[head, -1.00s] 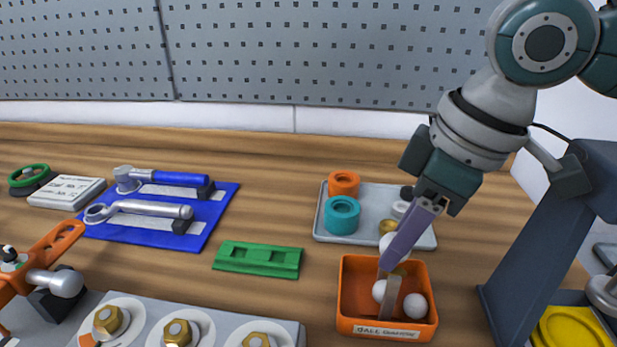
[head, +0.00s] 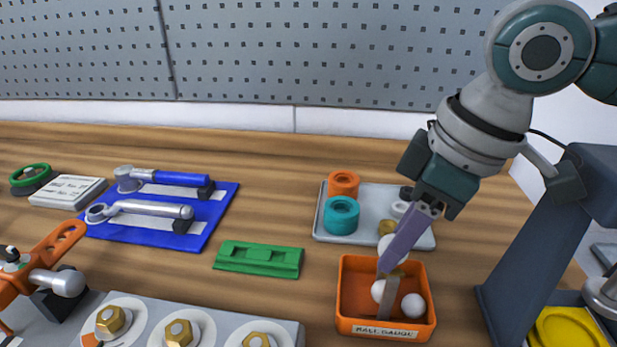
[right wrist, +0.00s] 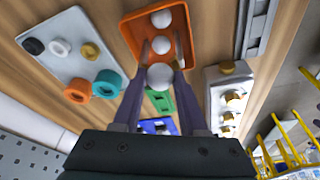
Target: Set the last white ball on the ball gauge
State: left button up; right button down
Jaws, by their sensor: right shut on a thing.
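The ball gauge (head: 344,325) is an orange open tray with a white front label. Two white balls lie in it, one at the left (head: 378,291) and one at the right (head: 413,306). My right gripper (head: 389,283) reaches down into the tray, its fingers partly covering the left ball. It is shut on another white ball (right wrist: 160,76), which in the head view shows partly behind a purple finger, above the tray. In the right wrist view the two lying balls line up beyond the held one. What lies under the held ball is hidden. My left gripper is not in view.
A grey tray (head: 326,222) with orange, teal and small rings stands behind the gauge. A green block (head: 258,259) lies to its left. A blue mat (head: 222,204) with tools and a grey block with brass nuts (head: 290,330) are farther left.

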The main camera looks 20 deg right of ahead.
jog(key=shift+d+f, duration=0.1)
jog(key=shift+f, duration=0.15)
jog(key=shift+c, duration=1.8)
grip_release()
jog(key=shift+s, duration=0.1)
jog(key=shift+r+p, duration=0.3)
jog(key=shift+p, duration=0.05)
jog(key=p+v, duration=0.9)
jog(key=p, duration=0.3)
jog(key=shift+w+d+r, duration=0.2)
jog(key=shift+r, duration=0.2)
